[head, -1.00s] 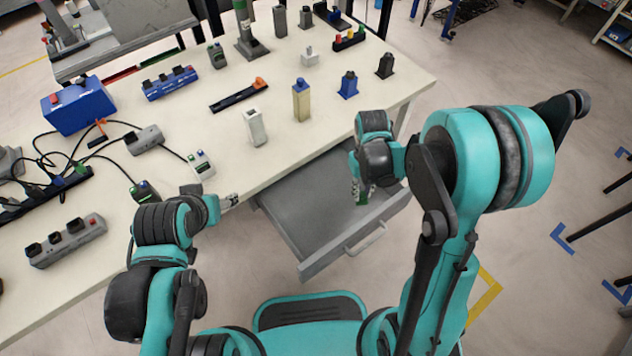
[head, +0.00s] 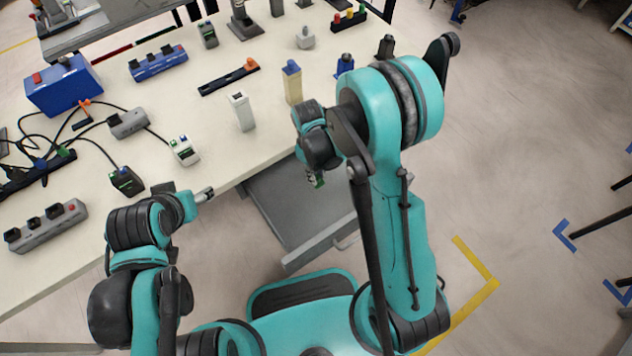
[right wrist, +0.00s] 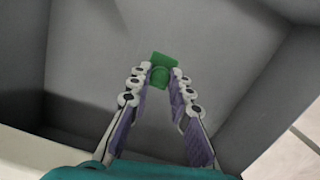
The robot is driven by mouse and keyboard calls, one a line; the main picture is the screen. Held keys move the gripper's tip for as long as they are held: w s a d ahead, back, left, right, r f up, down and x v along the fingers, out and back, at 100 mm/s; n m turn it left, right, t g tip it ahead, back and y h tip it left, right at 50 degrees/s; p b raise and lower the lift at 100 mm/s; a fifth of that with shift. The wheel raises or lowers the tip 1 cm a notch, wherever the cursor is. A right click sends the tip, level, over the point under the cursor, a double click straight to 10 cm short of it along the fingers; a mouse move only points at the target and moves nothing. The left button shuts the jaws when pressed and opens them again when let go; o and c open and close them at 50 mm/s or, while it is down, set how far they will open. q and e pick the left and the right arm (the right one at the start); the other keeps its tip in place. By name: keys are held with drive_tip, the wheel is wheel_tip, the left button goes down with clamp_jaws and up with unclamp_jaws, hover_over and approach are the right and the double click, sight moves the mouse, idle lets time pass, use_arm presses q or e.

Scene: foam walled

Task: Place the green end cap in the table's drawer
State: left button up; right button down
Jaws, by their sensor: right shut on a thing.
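The green end cap (right wrist: 161,68) shows in the right wrist view between the fingertips of my right gripper (right wrist: 161,78), which is shut on it. The grey inside of the table's drawer (right wrist: 100,35) lies below and around it. In the head view the drawer (head: 295,205) is pulled out from the table's front edge. My right gripper (head: 316,178) is over the drawer there, partly hidden by its wrist. My left gripper (head: 205,194) is near the table's front edge, left of the drawer; whether its fingers are open is too small to tell.
The white table (head: 222,130) carries many items. A white block (head: 242,112) and a beige block (head: 292,84) stand near the edge above the drawer. A blue box (head: 64,86) and cables lie at the left.

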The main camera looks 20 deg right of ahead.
wheel_tip(320, 180, down, 4)
drive_tip(key=shift+w+f+b, duration=0.1)
drive_tip(key=shift+f+b, duration=0.05)
drive_tip(key=shift+b, duration=1)
drive_tip(key=c, duration=1.4)
unclamp_jaws()
